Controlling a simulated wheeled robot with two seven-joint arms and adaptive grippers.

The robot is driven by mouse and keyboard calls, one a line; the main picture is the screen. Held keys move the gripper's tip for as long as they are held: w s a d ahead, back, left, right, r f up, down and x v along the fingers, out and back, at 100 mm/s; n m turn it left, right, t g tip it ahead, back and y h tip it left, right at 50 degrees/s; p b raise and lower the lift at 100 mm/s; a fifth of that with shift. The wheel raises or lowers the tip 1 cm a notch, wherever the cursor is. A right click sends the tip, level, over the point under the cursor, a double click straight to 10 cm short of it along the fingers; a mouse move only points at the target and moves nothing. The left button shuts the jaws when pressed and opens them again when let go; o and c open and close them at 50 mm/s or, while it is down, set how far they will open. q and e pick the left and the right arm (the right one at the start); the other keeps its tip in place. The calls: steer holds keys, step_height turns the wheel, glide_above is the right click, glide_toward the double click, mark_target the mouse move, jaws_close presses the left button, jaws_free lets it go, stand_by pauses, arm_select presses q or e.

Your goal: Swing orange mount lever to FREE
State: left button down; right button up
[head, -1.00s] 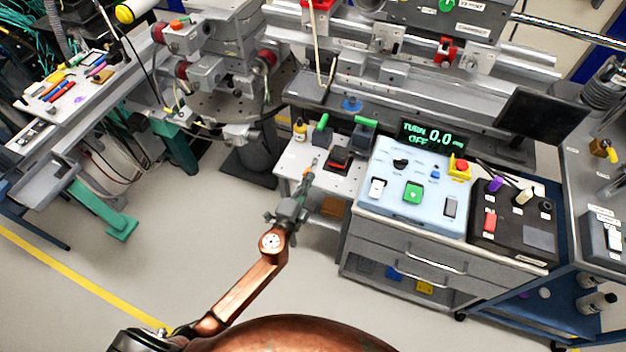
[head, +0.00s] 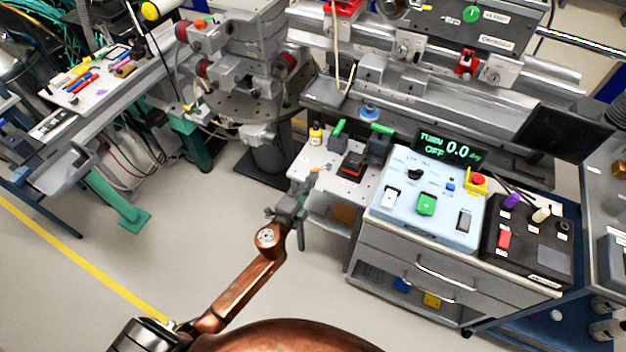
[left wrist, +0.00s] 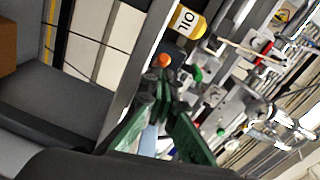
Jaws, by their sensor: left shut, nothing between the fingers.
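The orange mount lever shows as a small orange tip (head: 314,170) at the left edge of the small white side table; the rest of it is too small or hidden to make out. In the left wrist view it is a round orange knob (left wrist: 164,60) just beyond my fingertips. My left gripper (head: 308,181) reaches up to the table's edge, close to the knob. Its green fingers (left wrist: 158,84) come together in the wrist view with nothing held. I cannot tell whether they touch the lever. The FREE marking is not readable. My right gripper is not in view.
The white table (head: 312,157) carries a yellow oil bottle (head: 316,134), green-handled parts (head: 381,128) and a red-black block (head: 352,166). A pale blue control box (head: 450,222) with a TURN OFF 0.0 display (head: 449,147) stands right. Open floor lies to the left.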

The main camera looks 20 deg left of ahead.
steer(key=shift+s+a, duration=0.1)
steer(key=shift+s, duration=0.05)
arm_select(q)
steer(key=shift+s+d+r, duration=0.1)
steer(key=shift+s+d, duration=0.05)
steer(key=shift+d, duration=0.1)
steer(key=shift+s+d+r+p, duration=0.15)
steer(key=shift+s+d+p, duration=0.1)
steer(key=shift+s+d, duration=0.25)
steer(key=shift+s+d+r+p, duration=0.15)
steer(key=shift+s+d+p, duration=0.05)
steer(key=shift+s+d, duration=0.25)
steer(key=s+a, duration=0.4)
steer(key=s, duration=0.5)
steer(key=shift+a+r+p, duration=0.25)
steer(key=shift+a+p, duration=0.05)
steer(key=shift+a, duration=0.1)
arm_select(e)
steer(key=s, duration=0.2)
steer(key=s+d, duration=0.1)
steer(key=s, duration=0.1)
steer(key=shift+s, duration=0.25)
